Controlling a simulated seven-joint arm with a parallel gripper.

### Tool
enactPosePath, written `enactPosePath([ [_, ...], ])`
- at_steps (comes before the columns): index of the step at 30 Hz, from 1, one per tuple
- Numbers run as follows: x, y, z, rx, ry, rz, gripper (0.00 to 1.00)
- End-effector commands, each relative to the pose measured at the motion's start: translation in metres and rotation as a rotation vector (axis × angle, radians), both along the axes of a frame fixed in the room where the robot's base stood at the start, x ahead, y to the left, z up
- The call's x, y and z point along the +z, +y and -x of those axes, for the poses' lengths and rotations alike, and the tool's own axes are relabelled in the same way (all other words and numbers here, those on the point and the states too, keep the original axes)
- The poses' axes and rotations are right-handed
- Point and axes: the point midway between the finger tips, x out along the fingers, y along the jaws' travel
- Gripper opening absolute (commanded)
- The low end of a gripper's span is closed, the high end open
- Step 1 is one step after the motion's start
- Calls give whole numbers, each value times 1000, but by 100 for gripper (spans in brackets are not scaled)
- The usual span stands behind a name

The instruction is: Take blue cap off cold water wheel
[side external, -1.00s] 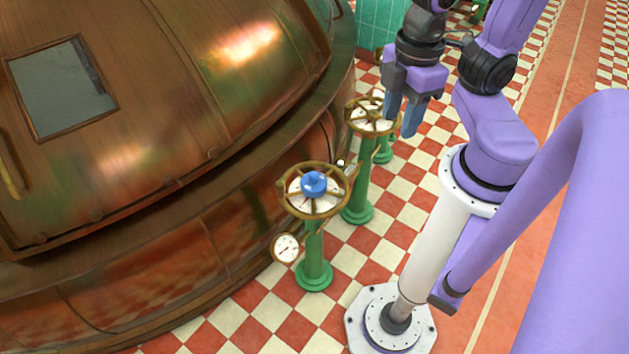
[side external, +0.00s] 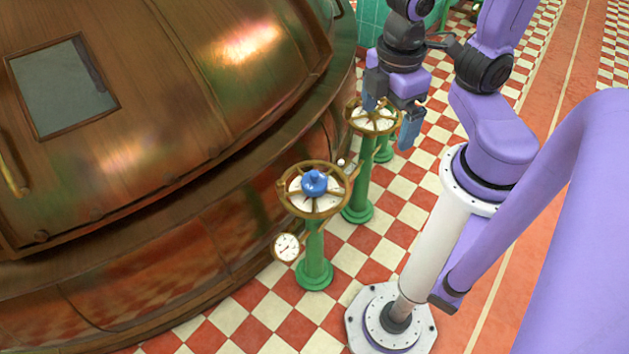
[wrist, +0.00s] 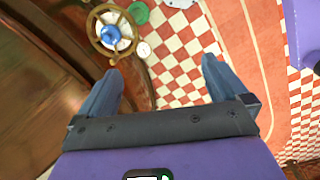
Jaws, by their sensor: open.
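The blue cap (side external: 314,183) sits on the hub of the nearest brass handwheel (side external: 315,205), which has a white dial face and a green pedestal. In the wrist view the blue cap (wrist: 111,34) shows at the upper left on its wheel (wrist: 92,28), beyond the left finger. My gripper (side external: 390,122) is open and empty. It hangs near the second wheel, behind and to the right of the capped one, well apart from the cap. In the wrist view its two blue fingers (wrist: 162,75) are spread wide with only floor between them.
A second brass wheel (side external: 372,118) on a green pedestal stands under my gripper, with another green stand behind it. The large copper kettle (side external: 150,150) fills the left. A round gauge (side external: 287,247) sits below the capped wheel.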

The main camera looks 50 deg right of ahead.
Motion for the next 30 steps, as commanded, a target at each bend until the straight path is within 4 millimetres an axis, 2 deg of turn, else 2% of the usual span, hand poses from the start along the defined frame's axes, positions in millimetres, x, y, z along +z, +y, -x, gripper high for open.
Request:
enactPosePath([
  [8, -34, 37, -53, 91, 6, 237, 100],
  [14, -68, 61, -87, 164, 12, 401, 100],
  [21, -119, 83, -122, 261, 25, 591, 100],
  [30, -195, 97, -151, 395, 51, 817, 100],
])
